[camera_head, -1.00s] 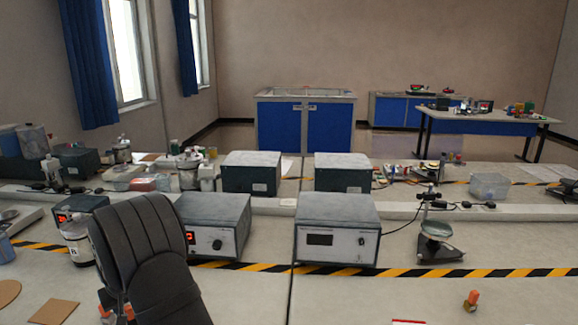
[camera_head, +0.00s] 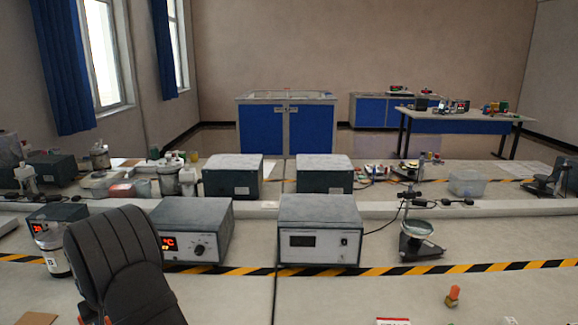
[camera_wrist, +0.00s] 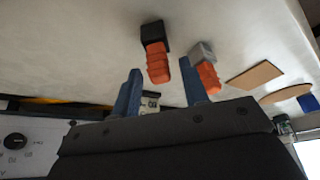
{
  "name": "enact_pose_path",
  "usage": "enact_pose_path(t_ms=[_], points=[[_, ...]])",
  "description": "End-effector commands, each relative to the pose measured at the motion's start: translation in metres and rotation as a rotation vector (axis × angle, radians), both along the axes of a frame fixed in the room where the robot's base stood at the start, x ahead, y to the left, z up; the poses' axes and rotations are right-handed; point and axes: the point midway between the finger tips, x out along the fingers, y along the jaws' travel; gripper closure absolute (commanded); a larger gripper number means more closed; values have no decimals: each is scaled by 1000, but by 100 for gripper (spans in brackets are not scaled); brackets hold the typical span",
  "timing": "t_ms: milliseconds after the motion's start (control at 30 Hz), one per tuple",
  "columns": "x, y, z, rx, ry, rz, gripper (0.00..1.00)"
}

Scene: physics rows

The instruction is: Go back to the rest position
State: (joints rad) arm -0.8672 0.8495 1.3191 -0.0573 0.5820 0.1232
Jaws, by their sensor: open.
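My gripper (camera_wrist: 161,90) shows in the wrist view as two blue fingers standing apart, open, with nothing between them. In that view the bench is tilted, with its pale top filling the upper part. Two orange pieces lie on the bench beyond the fingers, one with a black end (camera_wrist: 156,55) and one with a grey end (camera_wrist: 205,70). In the head view my dark arm (camera_head: 120,265) rises at the lower left; the gripper itself is out of that picture.
A stand with a round plate (camera_head: 418,228) and a small orange-topped piece (camera_head: 453,296) are to the right.

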Motion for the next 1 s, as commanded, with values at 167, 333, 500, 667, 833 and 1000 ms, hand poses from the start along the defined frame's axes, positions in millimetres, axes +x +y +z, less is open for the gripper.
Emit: enact_pose_path(t_ms=[167,333,500,667,833,1000], points=[[-5,-5,8,2,-2,0,59],[-13,-13,35,1,-1,0,59],[-21,-21,64,2,-2,0,59],[-29,-29,91,3,-2,0,59],[-28,-28,80,-4,4,0,59],[-19,-19,51,-3,3,0,59]])
